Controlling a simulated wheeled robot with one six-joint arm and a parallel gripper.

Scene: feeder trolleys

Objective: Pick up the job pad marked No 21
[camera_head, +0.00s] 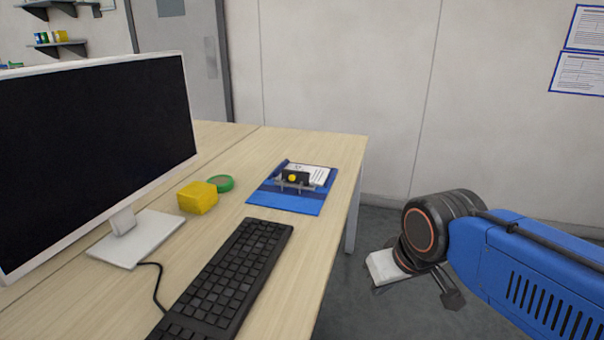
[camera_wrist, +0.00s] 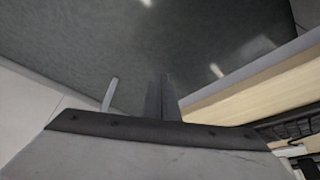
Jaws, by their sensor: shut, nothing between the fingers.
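A blue clipboard pad (camera_head: 290,201) with a white sheet and a dark clip lies flat on the desk near its right edge. A small yellow round spot shows at the clip. No number can be read on it, so I cannot tell if it is No 21. My gripper (camera_head: 452,298) hangs past the desk's right edge, over the floor, apart from the pad. In the wrist view my gripper (camera_wrist: 162,98) has its fingers together with nothing between them. The pad is not seen in the wrist view.
A black keyboard (camera_head: 228,283), a monitor (camera_head: 95,150), a yellow block (camera_head: 197,198) and a green round item (camera_head: 221,183) stand on the desk (camera_head: 322,236), left of or in front of the pad. A wall (camera_head: 340,80) rises behind.

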